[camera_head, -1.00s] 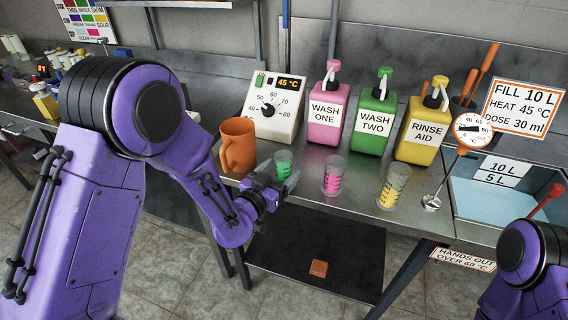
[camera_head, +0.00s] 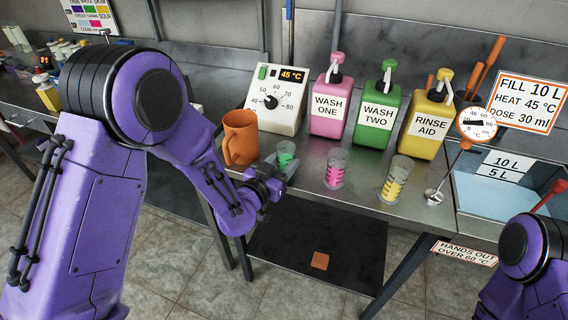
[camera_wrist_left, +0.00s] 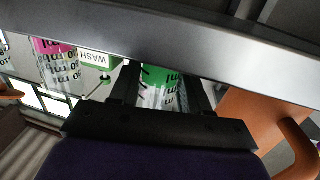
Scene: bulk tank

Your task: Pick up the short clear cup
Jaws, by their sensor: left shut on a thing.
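The short clear cup (camera_head: 286,151) with green markings stands at the front edge of the steel counter, right of the orange jug. My left gripper (camera_head: 279,170) is shut on it from the front, hiding its lower part. In the left wrist view the cup (camera_wrist_left: 158,92) sits between the two dark fingers (camera_wrist_left: 160,98). I cannot tell whether its base touches the counter. My right gripper is out of view; only part of that arm shows at lower right.
The orange jug (camera_head: 240,137) is close on the left. A pink-marked cup (camera_head: 335,170) and a yellow-marked cup (camera_head: 396,181) stand to the right. Pink (camera_head: 329,108), green (camera_head: 376,118) and yellow (camera_head: 426,124) bottles stand behind. A water basin (camera_head: 505,192) is at right.

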